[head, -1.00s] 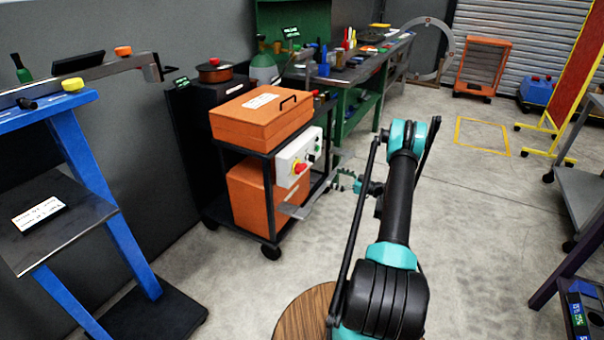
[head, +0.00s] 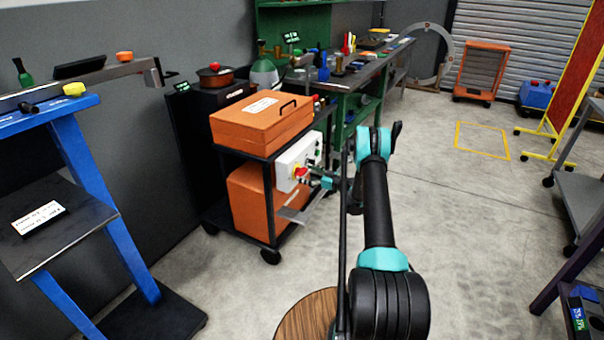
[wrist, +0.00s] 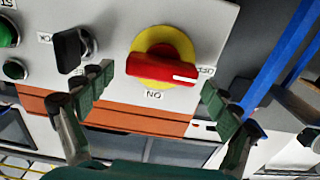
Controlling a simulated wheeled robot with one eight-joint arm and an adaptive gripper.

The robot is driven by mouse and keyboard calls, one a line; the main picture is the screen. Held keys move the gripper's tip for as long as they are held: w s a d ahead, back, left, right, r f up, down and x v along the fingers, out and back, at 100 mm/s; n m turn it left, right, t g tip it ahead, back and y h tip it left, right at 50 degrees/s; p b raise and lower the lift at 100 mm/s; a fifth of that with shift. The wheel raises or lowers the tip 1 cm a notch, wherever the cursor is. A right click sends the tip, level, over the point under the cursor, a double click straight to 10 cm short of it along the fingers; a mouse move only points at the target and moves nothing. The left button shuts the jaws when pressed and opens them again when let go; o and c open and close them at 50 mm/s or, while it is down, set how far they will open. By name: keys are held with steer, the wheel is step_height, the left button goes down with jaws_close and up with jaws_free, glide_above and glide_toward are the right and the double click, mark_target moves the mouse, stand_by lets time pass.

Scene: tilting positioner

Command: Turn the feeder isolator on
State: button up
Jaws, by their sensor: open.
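The feeder isolator (wrist: 160,68) is a red rotary handle on a yellow round plate, on a light grey panel (wrist: 112,20). In the wrist view its handle lies nearly level. The white mark on its right end is beside the label that reads OFF, and the ON label is below the handle. In the head view the isolator (head: 301,173) is on the front of the control box. My gripper (wrist: 158,84) is open, with its two green-padded fingers spread left and right of the handle, apparently apart from it. In the head view my gripper (head: 318,180) is close to the isolator.
The box is on a dark cart with orange cases (head: 262,125). A grey plate (head: 300,210) juts out below the box. Open floor lies right.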

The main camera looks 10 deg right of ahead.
steer(key=shift+x, duration=0.95)
steer(key=c, duration=1.2)
